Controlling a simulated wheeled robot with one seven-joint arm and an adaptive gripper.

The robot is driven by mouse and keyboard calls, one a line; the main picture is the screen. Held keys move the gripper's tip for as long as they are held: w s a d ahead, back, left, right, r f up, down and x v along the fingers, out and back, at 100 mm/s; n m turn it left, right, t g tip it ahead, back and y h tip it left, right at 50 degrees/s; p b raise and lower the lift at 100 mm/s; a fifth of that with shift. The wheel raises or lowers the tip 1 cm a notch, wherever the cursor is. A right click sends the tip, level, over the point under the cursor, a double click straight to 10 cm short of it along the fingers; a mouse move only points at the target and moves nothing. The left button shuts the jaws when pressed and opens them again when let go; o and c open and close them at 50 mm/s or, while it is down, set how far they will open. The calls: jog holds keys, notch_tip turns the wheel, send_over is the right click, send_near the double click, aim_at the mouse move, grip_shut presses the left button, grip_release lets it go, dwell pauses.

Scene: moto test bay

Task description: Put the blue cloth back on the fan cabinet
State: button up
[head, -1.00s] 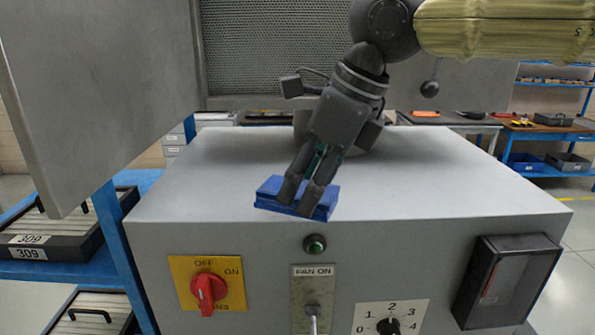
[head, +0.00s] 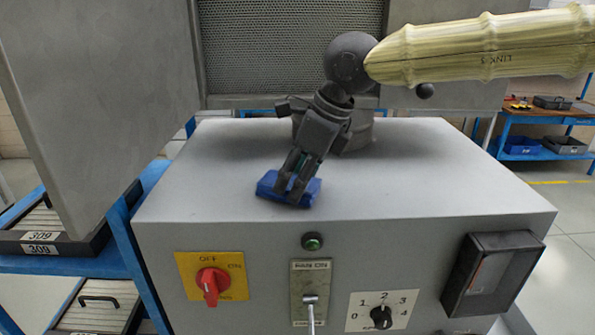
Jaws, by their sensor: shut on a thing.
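The blue cloth (head: 267,186) is a small folded block at the middle-left of the fan cabinet's grey top (head: 420,185). My gripper (head: 292,190) comes down from above, tilted, and is shut on the cloth. The fingers cover the cloth's middle; its left and right ends show. The cloth looks to be at or just above the cabinet top; I cannot tell whether it touches.
The cabinet front has a red rotary switch (head: 212,285), a green button (head: 313,242), a toggle lever (head: 310,300), a numbered dial (head: 381,312) and a dark meter (head: 497,273). A grey panel (head: 90,110) stands at left. The cabinet top's right side is clear.

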jog(key=shift+s+f, duration=0.1)
jog(key=shift+f, duration=0.15)
jog(key=o, duration=0.9)
jog(key=b+v, duration=0.3)
jog(key=v, duration=0.9)
